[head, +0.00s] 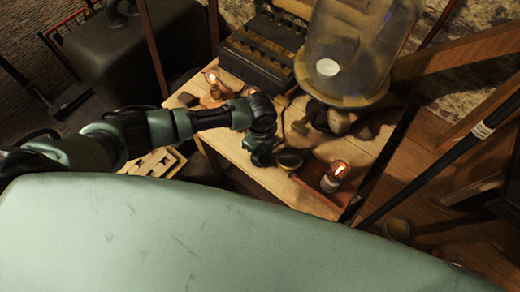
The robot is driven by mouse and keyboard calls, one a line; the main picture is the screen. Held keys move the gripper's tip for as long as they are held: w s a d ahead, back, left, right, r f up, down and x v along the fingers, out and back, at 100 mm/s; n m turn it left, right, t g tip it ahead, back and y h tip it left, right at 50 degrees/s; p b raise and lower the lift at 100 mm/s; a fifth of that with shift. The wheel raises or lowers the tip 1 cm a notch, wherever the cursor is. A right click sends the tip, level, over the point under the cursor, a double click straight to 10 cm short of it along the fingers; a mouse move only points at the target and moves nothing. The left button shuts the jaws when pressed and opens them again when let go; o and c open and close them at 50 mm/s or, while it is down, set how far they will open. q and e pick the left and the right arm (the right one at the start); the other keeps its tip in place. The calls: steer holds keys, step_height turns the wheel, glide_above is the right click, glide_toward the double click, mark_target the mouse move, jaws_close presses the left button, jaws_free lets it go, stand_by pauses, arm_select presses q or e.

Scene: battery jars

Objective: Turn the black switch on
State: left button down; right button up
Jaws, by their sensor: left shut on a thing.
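My left gripper (264,153) reaches down from the left over the middle of the wooden table. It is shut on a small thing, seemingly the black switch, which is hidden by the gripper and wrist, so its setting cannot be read. A round dark piece with a dull brassy top (290,159) sits just right of the gripper. A bulb (212,78) glows at the table's left, and another bulb (340,169) glows on a reddish-brown base at the right. My right gripper is not in view.
A large glass jar (358,45) stands at the back right of the wooden table (237,152). A dark ribbed box (262,48) stands at the back. Wooden beams and a dark pole (440,160) flank the right side.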

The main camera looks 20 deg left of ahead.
arm_select(q)
steer(key=shift+w, duration=0.1)
stand_by(0.4)
steer(key=c, duration=1.1)
jaws_free()
steer(key=shift+c, duration=0.2)
step_height(320, 180, up, 8)
steer(key=shift+f+b, duration=0.1)
steer(key=shift+b, duration=0.75)
